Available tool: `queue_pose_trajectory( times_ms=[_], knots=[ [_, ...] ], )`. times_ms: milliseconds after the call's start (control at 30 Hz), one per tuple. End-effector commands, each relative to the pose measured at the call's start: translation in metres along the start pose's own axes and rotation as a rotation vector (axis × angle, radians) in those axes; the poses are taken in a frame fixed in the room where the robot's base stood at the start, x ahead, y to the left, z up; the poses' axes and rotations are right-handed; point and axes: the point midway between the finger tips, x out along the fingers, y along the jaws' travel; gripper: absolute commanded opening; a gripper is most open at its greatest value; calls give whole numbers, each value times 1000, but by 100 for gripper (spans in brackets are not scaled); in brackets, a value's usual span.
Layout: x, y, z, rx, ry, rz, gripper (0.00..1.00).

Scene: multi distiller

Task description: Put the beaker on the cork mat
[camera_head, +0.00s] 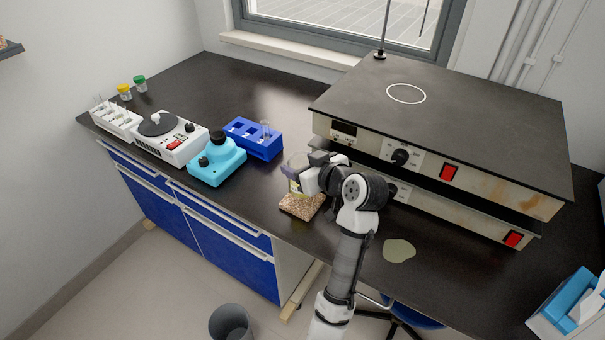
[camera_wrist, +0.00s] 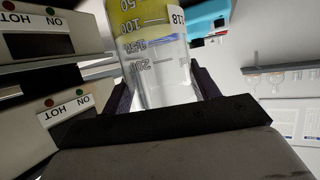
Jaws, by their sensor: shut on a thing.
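The beaker (camera_head: 296,170) is clear, with volume marks and some yellow content. My gripper (camera_head: 306,176) is shut on it and holds it upright over the cork mat. The wrist view shows the beaker (camera_wrist: 155,55) between the two dark fingers of my gripper (camera_wrist: 160,90), with a white label at its side. The cork mat (camera_head: 300,207) is a speckled brown square near the bench's front edge. The beaker's base is close above or on the mat; I cannot tell whether they touch. My gripper and wrist hide part of the beaker in the head view.
Large stacked hot plates (camera_head: 440,110) stand close right of my gripper. Left of the mat are a blue tube rack (camera_head: 254,140), a turquoise device (camera_head: 216,162) and a white centrifuge (camera_head: 170,138). A pale spill (camera_head: 399,250) lies on the bench right of my arm.

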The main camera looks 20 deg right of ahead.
Motion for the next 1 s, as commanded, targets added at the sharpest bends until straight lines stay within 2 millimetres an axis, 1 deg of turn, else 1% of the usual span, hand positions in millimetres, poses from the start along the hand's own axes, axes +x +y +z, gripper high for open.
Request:
queue_pose_trajectory(
  times_ms=[200, 300, 533, 667, 700, 833, 1000],
  knots=[
    [10, 0, 26, 5, -3, -2, 32],
    [13, 0, 33, 2, -1, 0, 32],
    [14, 0, 33, 0, 0, 0, 32],
    [15, 0, 37, 0, 0, 0, 32],
    [15, 0, 36, 0, -1, 0, 64],
    [15, 0, 36, 1, -1, 0, 81],
    [15, 0, 36, 1, -1, 0, 82]
  ],
)
